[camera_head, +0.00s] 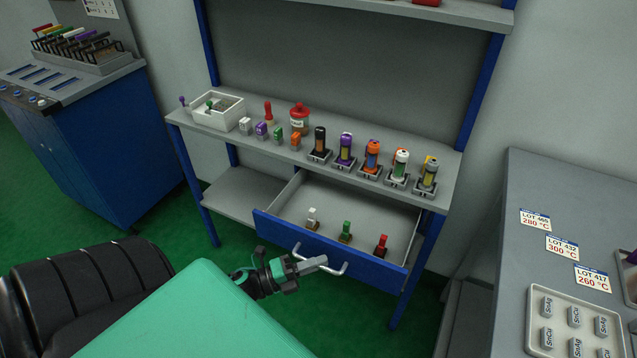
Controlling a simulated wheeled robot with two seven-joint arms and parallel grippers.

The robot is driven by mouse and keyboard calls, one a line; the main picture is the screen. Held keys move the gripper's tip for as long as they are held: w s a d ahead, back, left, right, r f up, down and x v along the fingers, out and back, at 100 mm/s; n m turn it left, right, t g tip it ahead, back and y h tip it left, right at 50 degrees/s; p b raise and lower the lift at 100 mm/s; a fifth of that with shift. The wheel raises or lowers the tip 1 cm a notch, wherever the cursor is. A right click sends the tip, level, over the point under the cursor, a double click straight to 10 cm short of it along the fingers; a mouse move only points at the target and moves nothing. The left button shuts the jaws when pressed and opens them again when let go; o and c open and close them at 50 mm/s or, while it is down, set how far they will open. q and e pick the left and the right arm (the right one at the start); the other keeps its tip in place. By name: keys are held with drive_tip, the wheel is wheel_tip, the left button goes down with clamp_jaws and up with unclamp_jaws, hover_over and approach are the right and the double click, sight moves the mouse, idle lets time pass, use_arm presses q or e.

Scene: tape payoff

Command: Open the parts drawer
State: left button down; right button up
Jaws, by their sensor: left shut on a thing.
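The parts drawer (270,222) has a blue front and is pulled well out under the grey workbench. Three small parts stand inside it: a white one (312,219), a green one (346,231) and a red one (381,244). A silver bar handle (336,271) is fixed to the drawer front. My left gripper (316,264) is at the handle, its fingers shut on the bar. The fingers partly hide the handle's middle. My right gripper is not in view.
The workbench top (215,130) holds a white bin (219,111), a red-lidded jar (299,118) and a row of coloured tubes in holders. A blue cabinet (95,150) stands at the left. A grey table (565,200) with lot labels and a tray (535,318) stands at the right.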

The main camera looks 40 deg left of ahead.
use_arm(q)
drive_tip(key=c, duration=1.5)
unclamp_jaws()
drive_tip(key=shift+s+a, duration=0.1)
